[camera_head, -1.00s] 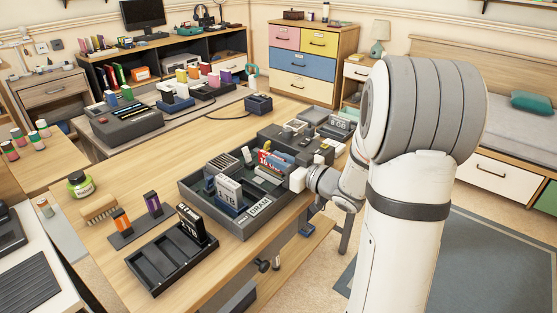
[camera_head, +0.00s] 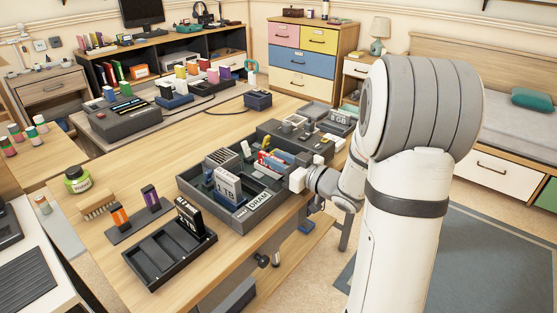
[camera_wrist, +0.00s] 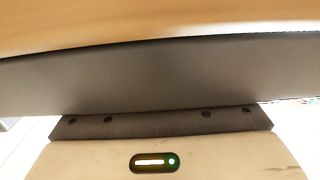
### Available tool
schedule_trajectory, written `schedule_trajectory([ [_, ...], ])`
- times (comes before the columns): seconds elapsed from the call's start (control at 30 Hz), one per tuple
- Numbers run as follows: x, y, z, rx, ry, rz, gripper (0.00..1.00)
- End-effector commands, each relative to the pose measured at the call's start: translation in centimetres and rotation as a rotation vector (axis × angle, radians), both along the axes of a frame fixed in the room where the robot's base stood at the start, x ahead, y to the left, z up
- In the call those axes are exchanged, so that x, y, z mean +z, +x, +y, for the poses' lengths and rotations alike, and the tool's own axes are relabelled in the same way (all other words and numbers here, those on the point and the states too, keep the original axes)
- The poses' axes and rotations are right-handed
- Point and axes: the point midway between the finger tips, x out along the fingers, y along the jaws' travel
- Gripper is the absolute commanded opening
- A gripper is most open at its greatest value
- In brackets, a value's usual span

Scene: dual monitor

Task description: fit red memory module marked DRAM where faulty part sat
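A red module (camera_head: 264,159) stands among other parts in the dark open-topped case (camera_head: 194,192) on the wooden table, in the head view. Its lettering is too small to read for sure. A DRAM label (camera_head: 259,202) sits on the case's front edge. My gripper (camera_head: 299,179) is low at the case's right side, close to its wall; I cannot tell whether they touch. Its fingertips are not clear there. The wrist view shows only a grey surface, a wooden edge and my own wrist housing, so its grip is hidden.
A white 1 TB module (camera_head: 227,187) stands in the case. A slotted black tray (camera_head: 165,268) holds a black module. A stand with orange and purple modules (camera_head: 137,220) is beside it. A grey unit (camera_head: 290,128) adjoins the case behind.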

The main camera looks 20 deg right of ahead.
Motion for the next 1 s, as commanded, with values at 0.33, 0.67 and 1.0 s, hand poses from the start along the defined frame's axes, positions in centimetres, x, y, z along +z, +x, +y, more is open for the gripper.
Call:
schedule_trajectory([
  [0.33,-0.1,0.0,0.0,0.000,0.000,0.002,0.39],
  [0.67,0.1,-3.1,-2.3,-0.005,0.001,0.003,0.39],
  [1.0,0.0,-6.3,-4.4,-0.001,0.001,0.001,0.39],
])
